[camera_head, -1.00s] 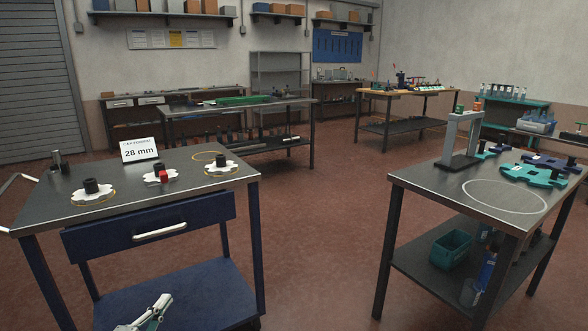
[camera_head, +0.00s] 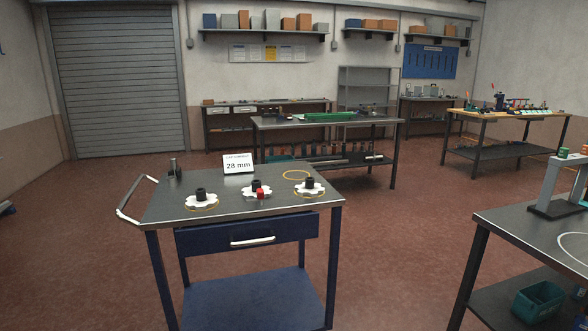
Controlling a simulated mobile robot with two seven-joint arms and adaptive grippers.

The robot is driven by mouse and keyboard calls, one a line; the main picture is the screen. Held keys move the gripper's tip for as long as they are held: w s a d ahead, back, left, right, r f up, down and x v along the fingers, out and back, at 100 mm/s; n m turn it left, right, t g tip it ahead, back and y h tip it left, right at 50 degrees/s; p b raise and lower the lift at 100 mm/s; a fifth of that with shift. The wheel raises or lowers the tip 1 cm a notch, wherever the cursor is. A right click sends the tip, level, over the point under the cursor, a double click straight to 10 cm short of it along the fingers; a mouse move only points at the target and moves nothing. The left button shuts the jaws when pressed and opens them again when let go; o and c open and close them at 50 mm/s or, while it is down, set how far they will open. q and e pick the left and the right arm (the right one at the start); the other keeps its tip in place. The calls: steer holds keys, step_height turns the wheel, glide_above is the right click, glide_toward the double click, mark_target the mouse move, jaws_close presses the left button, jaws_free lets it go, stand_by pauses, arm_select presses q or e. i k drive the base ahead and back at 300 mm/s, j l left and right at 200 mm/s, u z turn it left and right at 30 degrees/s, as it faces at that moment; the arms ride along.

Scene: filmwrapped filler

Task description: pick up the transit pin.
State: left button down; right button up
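A blue cart (camera_head: 240,209) with a grey top stands left of centre. Three white lobed parts with black knobs lie on it: a left one (camera_head: 201,203), a middle one (camera_head: 248,193) and a right one (camera_head: 306,192). A small red piece (camera_head: 261,194) sits at the middle part's front right; it may be the transit pin, but it is too small to be sure. A dark upright post piece (camera_head: 174,172) stands at the cart's back left. Neither of my grippers shows in the head view.
A sign reading 28 mm (camera_head: 237,164) stands at the cart's back edge. A drawer (camera_head: 250,232) and handlebar (camera_head: 130,202) are on the cart. A second table (camera_head: 508,224) with a grey stand (camera_head: 562,190) is at right. Open floor (camera_head: 405,245) lies between them.

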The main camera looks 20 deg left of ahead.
mark_target(173, 162)
steer(key=u, duration=1.3)
